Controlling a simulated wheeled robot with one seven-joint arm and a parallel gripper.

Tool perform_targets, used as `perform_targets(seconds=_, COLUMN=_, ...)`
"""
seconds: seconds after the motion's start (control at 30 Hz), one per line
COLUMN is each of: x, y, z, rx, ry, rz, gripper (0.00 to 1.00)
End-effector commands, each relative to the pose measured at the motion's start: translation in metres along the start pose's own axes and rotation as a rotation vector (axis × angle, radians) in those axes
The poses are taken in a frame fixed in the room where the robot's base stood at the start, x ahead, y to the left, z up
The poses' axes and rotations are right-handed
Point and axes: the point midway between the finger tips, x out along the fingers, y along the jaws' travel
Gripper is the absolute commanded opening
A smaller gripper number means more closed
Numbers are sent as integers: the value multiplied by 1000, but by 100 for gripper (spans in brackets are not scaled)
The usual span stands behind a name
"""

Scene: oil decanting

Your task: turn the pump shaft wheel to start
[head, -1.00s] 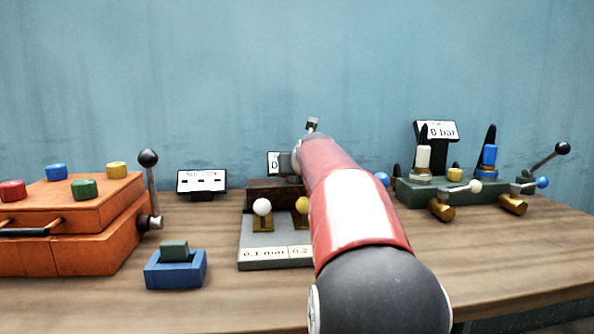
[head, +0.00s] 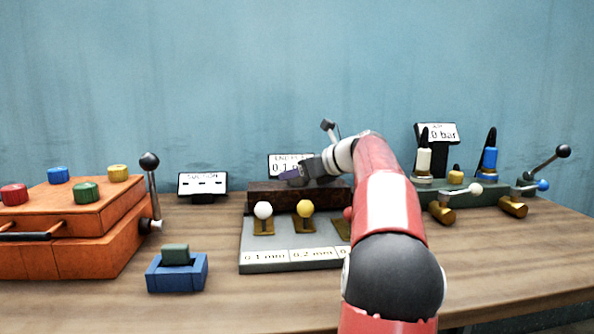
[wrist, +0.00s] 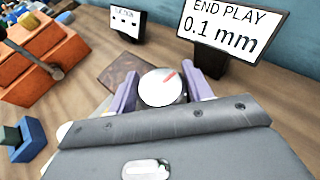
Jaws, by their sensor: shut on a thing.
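The pump shaft wheel (wrist: 160,92), a pale round knob with a red mark pointing to its upper right, sits between the two purple fingers of my gripper (wrist: 159,75) in the wrist view. My gripper is shut on it. In the head view my gripper (head: 290,174) is above the dark brown block (head: 265,197), reaching in from the right; the wheel cannot be made out there. The end play display (wrist: 222,33) stands just behind and reads 0.1 mm. It also shows in the head view (head: 283,161), partly covered by my gripper.
A grey plate (head: 262,260) with ball-topped levers and mm labels lies before the block. An orange box (head: 85,245) with coloured knobs, a blue switch (head: 178,273) and the suction display (head: 202,184) are left. A green valve base (head: 487,192) and 0 bar display (head: 437,134) are right.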

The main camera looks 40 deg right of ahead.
Motion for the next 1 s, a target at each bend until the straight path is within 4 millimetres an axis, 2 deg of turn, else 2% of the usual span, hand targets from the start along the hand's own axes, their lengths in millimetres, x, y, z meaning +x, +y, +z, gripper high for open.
perform_targets(seconds=0.4, x=1, y=0, z=-1, rx=-69, ry=2, rz=168, gripper=27)
perform_targets(seconds=0.93, x=1, y=1, z=-2, rx=-76, ry=4, rz=190, gripper=27)
perform_targets(seconds=0.97, x=1, y=1, z=-2, rx=-76, ry=4, rz=190, gripper=52)
perform_targets(seconds=1.0, x=1, y=1, z=-2, rx=-76, ry=3, rz=190, gripper=58)
